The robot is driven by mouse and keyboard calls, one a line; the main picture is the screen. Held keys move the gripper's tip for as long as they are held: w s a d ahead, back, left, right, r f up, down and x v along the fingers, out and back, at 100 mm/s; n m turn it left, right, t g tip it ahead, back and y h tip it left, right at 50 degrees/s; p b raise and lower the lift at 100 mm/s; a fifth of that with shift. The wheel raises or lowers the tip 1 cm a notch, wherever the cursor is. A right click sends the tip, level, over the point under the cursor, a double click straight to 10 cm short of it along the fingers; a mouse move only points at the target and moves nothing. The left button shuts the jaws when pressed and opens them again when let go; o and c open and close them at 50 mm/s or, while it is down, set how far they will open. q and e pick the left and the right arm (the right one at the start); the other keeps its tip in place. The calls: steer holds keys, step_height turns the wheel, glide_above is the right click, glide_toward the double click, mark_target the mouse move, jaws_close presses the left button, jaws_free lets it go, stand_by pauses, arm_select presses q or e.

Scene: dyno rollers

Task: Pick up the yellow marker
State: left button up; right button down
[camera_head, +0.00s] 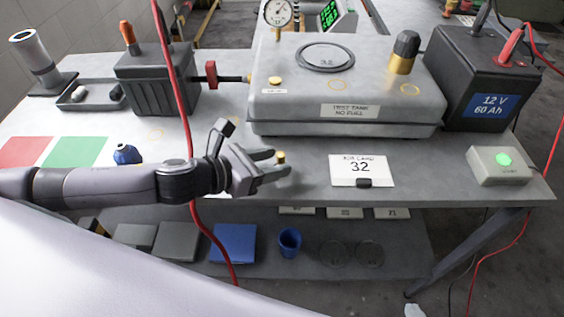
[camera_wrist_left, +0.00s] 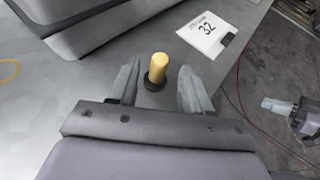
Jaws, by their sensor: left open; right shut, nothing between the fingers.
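The yellow marker (camera_head: 281,157) stands upright near the front edge of the table. In the left wrist view the yellow marker (camera_wrist_left: 157,66) has a rounded yellow top and a dark ring at its base. My left gripper (camera_head: 276,164) is open around it. In the left wrist view one finger of the left gripper (camera_wrist_left: 158,72) is on each side, with gaps to the marker. My right gripper (camera_head: 412,309) shows only partly at the bottom of the head view. It also shows at the right of the left wrist view (camera_wrist_left: 279,105), empty and away from the table.
A job card (camera_head: 362,171) lies right of the marker, and a grey test tank (camera_head: 345,100) stands behind it. A blue object (camera_head: 126,154) stands beyond my left forearm. A red cable (camera_head: 183,110) hangs across the left side. A lower shelf (camera_head: 400,225) holds a blue cup (camera_head: 289,242).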

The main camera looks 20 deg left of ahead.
mark_target(287, 158)
arm_select(q)
steer(key=shift+x, duration=2.4)
steer(key=shift+r, duration=0.1)
jaws_close()
steer(key=shift+a, duration=0.1)
